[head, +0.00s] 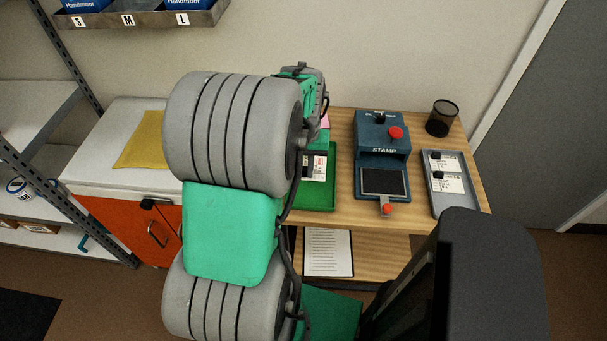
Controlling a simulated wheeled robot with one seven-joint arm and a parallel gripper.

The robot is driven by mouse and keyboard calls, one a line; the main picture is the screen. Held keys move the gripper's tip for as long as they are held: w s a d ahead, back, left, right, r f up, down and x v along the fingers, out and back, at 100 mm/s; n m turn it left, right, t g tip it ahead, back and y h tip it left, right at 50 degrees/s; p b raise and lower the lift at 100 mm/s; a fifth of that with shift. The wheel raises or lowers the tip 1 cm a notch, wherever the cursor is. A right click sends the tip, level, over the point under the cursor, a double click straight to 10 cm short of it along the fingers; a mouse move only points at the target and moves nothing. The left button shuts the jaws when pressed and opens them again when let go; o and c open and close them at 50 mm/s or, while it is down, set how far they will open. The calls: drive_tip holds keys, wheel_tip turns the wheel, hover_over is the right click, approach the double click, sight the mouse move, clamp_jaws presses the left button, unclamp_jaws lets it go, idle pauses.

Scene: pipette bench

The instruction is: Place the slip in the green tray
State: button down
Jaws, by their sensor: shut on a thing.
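The green tray (334,185) stands at the left of the wooden bench in the head view; my arm covers its left part. A white slip (318,161) with dark print and a small red mark shows over the tray, with a dark area around it. I cannot tell if it rests on the tray floor or is above it. My gripper's fingers are hidden behind my grey and green arm, so their contact with the slip is not visible. Two other white slips, an upper one (446,163) and a lower one (450,184), lie in the grey tray (463,207) at the right.
A blue stamp press (382,146) with red knobs stands between the trays. A black mesh cup (442,118) stands at the back right. A pink piece (325,121) shows behind the green tray. A printed sheet (328,251) lies on the lower shelf.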

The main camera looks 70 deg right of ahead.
sight(304, 169)
drive_tip(key=shift+w+d+f, duration=0.25)
drive_tip(key=shift+f, duration=0.1)
drive_tip(key=shift+d+f, duration=0.1)
drive_tip(key=shift+f, duration=1.6)
drive_tip(key=shift+f, duration=0.1)
drive_tip(key=c, duration=1.4)
unclamp_jaws()
drive_tip(key=shift+c, duration=0.2)
